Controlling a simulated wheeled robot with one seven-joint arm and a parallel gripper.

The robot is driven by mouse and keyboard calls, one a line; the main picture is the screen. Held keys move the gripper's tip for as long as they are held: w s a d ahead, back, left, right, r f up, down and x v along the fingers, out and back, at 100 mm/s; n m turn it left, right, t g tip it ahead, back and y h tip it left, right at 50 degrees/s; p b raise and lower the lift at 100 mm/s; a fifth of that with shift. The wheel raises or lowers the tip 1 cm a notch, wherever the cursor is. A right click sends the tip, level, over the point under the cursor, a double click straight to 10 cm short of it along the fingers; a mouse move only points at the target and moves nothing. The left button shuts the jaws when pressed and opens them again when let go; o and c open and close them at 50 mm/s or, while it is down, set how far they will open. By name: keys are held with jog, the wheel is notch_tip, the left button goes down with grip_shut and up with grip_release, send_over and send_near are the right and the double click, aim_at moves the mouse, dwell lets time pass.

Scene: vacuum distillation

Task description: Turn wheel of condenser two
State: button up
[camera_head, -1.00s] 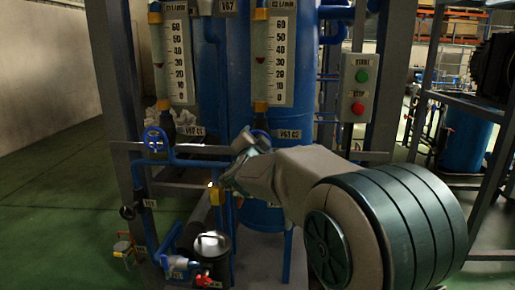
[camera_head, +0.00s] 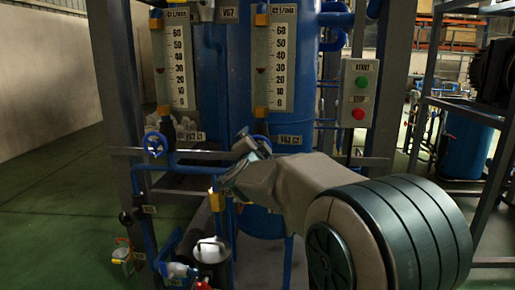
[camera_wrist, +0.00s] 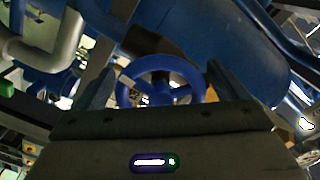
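A blue spoked handwheel (camera_wrist: 161,84) shows in the wrist view, between the two fingers of my gripper (camera_wrist: 160,70). The fingers are apart, one on each side of the wheel, and the gripper is open. I cannot tell whether either finger touches the rim. In the head view, part of a blue wheel (camera_head: 262,141) shows below the right flow gauge (camera_head: 283,60), behind my gripper (camera_head: 243,143). My gripper and arm hide most of it. A second blue handwheel (camera_head: 155,144) stands clear below the left flow gauge (camera_head: 180,62).
A box with green START and red STOP buttons (camera_head: 359,94) is mounted right of the gauges. A blue tank (camera_head: 240,60) stands behind them. Metal posts and blue pipes (camera_head: 180,163) surround the work area. Green floor (camera_head: 60,200) is open at left.

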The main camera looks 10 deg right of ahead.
jog(key=p+v, duration=0.2)
jog(key=v, duration=1.2)
jog(key=s+a+r+n+g+y+p, duration=0.45)
jog(key=n+y+p, duration=0.35)
jog(key=p, duration=0.5)
jog(key=s+d+n+g+p, duration=0.2)
jog(key=s+d+g+p, duration=0.1)
jog(key=s, duration=0.3)
jog(key=s+d+n+g+h+p, duration=0.1)
jog(key=s+d+g+p, duration=0.1)
jog(key=s+p, duration=0.3)
jog(key=s+d+n+g+h+p, duration=0.1)
jog(key=s+d+n+g+p, duration=0.1)
jog(key=s, duration=0.7)
jog(key=d+g+p, duration=0.1)
jog(key=g+p, duration=0.1)
jog(key=g, duration=0.1)
jog(key=shift+d+r+n, duration=0.15)
jog(key=shift+d+n, duration=0.15)
jog(key=shift+d, duration=0.05)
jog(key=shift+w, duration=0.1)
dwell(0.6)
